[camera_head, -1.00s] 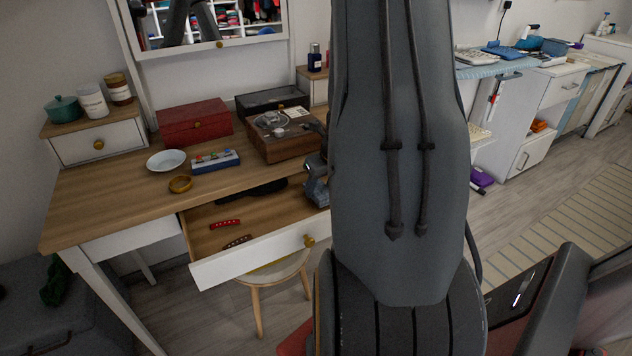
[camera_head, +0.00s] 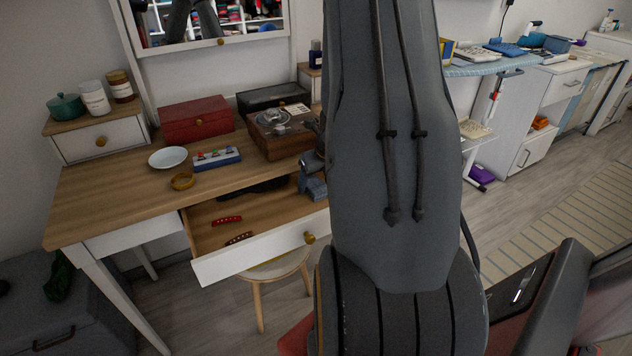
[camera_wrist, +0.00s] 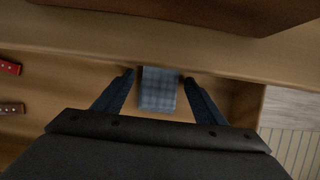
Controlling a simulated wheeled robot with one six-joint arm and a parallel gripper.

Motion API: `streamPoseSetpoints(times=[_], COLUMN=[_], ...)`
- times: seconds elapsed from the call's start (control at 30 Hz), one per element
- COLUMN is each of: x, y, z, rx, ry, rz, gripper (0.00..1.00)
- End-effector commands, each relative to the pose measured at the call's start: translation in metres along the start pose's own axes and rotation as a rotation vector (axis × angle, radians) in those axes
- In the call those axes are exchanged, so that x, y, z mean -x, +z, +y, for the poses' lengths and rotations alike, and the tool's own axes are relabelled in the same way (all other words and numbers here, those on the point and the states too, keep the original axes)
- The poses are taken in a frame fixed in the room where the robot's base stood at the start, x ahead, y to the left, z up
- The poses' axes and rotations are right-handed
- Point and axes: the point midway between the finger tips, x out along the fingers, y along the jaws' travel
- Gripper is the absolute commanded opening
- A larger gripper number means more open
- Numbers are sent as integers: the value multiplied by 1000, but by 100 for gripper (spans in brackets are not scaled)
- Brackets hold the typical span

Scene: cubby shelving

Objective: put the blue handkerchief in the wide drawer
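The blue handkerchief (camera_wrist: 159,90) is a small folded plaid cloth. In the wrist view it lies between the fingers of my gripper (camera_wrist: 159,77), with narrow gaps visible on both sides. My gripper is open around it, over the right part of the open wide drawer (camera_wrist: 70,80). I cannot tell whether the cloth rests on the drawer floor. In the head view the drawer (camera_head: 262,252) is pulled out under the desk.
Two small dark red items (camera_head: 227,221) lie in the drawer's left part, with a dark object (camera_head: 252,190) at the back. The desk (camera_head: 110,200) holds a white bowl (camera_head: 168,157), a red box (camera_head: 196,119) and a record player (camera_head: 278,130). A stool (camera_head: 275,268) stands below the drawer.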

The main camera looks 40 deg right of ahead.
Motion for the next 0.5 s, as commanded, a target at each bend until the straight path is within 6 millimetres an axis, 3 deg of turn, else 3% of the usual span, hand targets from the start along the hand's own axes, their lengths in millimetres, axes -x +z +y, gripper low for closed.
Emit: streamPoseSetpoints(times=[0.33,0.5], x=[4,32], y=[1,2], z=[0,0], rx=[0,1], ry=[0,-1], rz=[0,-1], gripper=[65,65])
